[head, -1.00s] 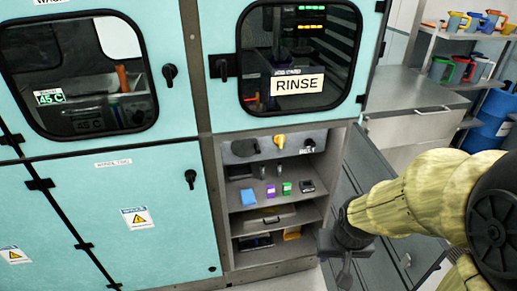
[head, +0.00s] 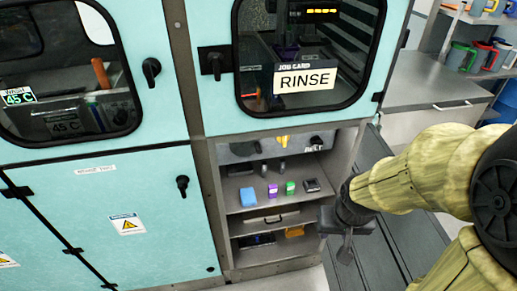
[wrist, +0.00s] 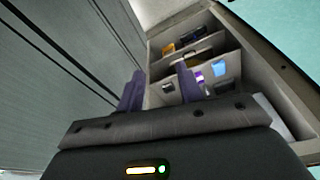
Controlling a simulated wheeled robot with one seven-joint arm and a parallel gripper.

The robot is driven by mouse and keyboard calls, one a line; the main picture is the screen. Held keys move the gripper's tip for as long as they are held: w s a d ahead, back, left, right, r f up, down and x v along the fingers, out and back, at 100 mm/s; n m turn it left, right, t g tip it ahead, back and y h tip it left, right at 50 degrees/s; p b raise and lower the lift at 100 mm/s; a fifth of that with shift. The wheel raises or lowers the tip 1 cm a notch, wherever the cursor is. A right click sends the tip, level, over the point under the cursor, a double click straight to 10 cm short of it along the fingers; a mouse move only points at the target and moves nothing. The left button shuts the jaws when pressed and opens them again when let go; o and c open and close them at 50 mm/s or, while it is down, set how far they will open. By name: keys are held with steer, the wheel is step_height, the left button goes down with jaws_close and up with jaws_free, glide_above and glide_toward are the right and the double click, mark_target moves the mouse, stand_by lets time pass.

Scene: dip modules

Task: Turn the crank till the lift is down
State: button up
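The recessed panel above the open cabinet bay holds a yellow handle or knob (head: 283,141) and a dark fitting (head: 316,142) at its right; I cannot tell which is the crank. Behind the RINSE window (head: 305,55) a dim purple item (head: 286,50) shows; the lift itself is not clear, nor its height. My gripper (head: 345,252) hangs to the right of and in front of the open bay, apart from the panel. In the wrist view its two purple fingers (wrist: 160,85) stand apart with nothing between them, and the bay's shelves lie beyond.
The bay's shelf (head: 240,202) carries a blue block (head: 248,197), purple (head: 272,190) and green (head: 290,187) items and a dark box (head: 311,185). A yellow-orange item (head: 294,231) lies lower. A grey counter (head: 430,95) and mug shelves stand right.

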steer(key=shift+o, duration=0.5)
steer(key=w+a+f+n+t+b, duration=0.4)
steer(key=w+f+n+t+b, duration=0.5)
steer(key=w+n, duration=0.75)
steer(key=w+a+n+t+y+b, duration=0.2)
steer(key=a+n, duration=0.4)
steer(key=n, duration=0.4)
steer(key=w+a+n+t+y+b, duration=0.2)
steer(key=a+n+b, duration=0.4)
steer(key=n, duration=0.4)
steer(key=shift+w+f+t+y, duration=0.15)
steer(key=shift+w+t+y, duration=0.3)
steer(key=shift+t, duration=0.45)
steer(key=shift+a+n, duration=0.1)
steer(key=shift+n, duration=0.15)
